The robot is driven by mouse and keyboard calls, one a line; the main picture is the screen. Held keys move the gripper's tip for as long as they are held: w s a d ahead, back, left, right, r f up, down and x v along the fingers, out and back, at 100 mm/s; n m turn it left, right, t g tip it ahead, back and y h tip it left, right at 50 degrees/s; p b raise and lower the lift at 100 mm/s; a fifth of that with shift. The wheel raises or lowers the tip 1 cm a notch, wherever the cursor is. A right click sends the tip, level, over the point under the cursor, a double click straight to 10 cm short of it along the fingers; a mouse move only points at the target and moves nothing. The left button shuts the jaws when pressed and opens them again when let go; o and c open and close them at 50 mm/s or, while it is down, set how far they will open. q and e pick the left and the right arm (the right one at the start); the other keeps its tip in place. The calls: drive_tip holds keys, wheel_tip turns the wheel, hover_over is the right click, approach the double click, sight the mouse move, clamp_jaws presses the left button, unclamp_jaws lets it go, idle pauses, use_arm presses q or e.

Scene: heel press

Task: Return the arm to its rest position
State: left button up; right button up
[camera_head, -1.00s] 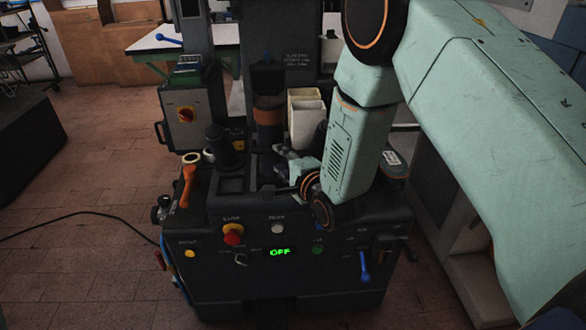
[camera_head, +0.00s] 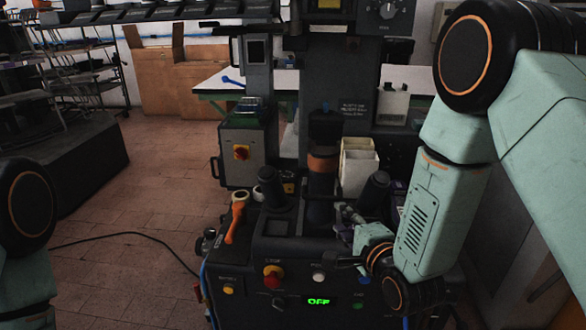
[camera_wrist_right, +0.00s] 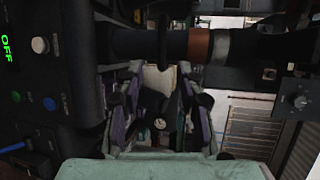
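My right arm (camera_head: 425,215) comes in from the right of the head view and bends down to the front of the dark press machine (camera_head: 290,245). My right gripper (camera_head: 352,240) is small and dark there, close to the machine's top edge. In the right wrist view its fingers (camera_wrist_right: 160,105) stand apart, with nothing visible held between them. Of my left arm (camera_head: 25,215), only a round joint and a pale link show at the left edge; its gripper is outside the view.
The press has an orange-handled tool (camera_head: 236,218), a red knob (camera_head: 272,274), a lit green OFF display (camera_head: 319,301) and white bins (camera_head: 358,168). A control box (camera_head: 241,152) stands at its left. A cable (camera_head: 120,236) lies on the open tiled floor.

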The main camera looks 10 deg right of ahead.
drive_tip(key=s+d+f+n+g+h, duration=0.1)
drive_tip(key=s+f+n+g+h, duration=0.1)
drive_tip(key=s+f+n+g, duration=1.05)
drive_tip(key=s+f, duration=0.3)
drive_tip(key=s, duration=0.4)
drive_tip(key=s+f+n+g, duration=0.1)
drive_tip(key=s+f, duration=0.3)
drive_tip(key=s, duration=0.5)
drive_tip(key=s+f+n+g, duration=0.2)
drive_tip(key=s+f+n, duration=0.1)
drive_tip(key=s, duration=0.6)
drive_tip(key=shift+d+f, duration=0.4)
drive_tip(key=shift+f, duration=0.5)
drive_tip(key=shift+s, duration=0.2)
